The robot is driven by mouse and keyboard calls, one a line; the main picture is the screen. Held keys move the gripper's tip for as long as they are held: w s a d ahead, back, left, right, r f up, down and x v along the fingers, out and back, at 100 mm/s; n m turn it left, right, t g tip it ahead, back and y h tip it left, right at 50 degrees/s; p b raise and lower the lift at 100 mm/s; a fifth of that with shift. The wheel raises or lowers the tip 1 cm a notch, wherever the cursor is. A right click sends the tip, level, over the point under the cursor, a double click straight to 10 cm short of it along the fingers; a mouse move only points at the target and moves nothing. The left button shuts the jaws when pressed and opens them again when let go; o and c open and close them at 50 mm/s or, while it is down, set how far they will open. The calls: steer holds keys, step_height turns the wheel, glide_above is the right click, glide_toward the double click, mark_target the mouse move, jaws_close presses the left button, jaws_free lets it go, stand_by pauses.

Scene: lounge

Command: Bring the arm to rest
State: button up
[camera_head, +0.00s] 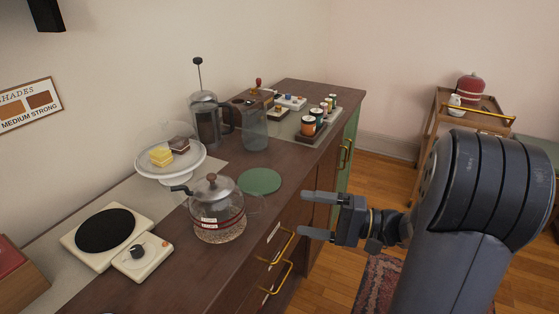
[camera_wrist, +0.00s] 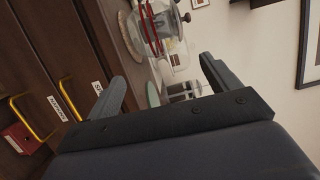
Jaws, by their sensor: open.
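My gripper (camera_head: 311,214) is open and empty. In the head view it hangs in front of the dark wooden sideboard (camera_head: 165,270), near its front edge, with its fingers pointing left. A glass kettle (camera_head: 217,208) with a dark lid and red bands stands on a woven mat on the sideboard, to the left of the fingers and apart from them. In the wrist view my gripper (camera_wrist: 160,85) shows its two fingers spread, with the glass kettle (camera_wrist: 155,25) beyond them and nothing between them.
On the sideboard stand a hot plate (camera_head: 105,230), a cake stand (camera_head: 170,170), a green disc (camera_head: 259,181), a French press (camera_head: 206,120) and a tray of small jars (camera_head: 312,123). Drawer handles (camera_head: 277,278) stick out below my gripper. A wooden trolley (camera_head: 432,125) stands at the right.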

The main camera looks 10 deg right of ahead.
mark_target(262, 207)
steer(key=shift+a, duration=0.1)
steer(key=x, duration=1.1)
steer(key=shift+p, duration=0.3)
steer(key=shift+w+a+f, duration=0.15)
steer(key=shift+w+a, duration=0.05)
steer(key=shift+a, duration=0.25)
steer(key=shift+r, duration=0.25)
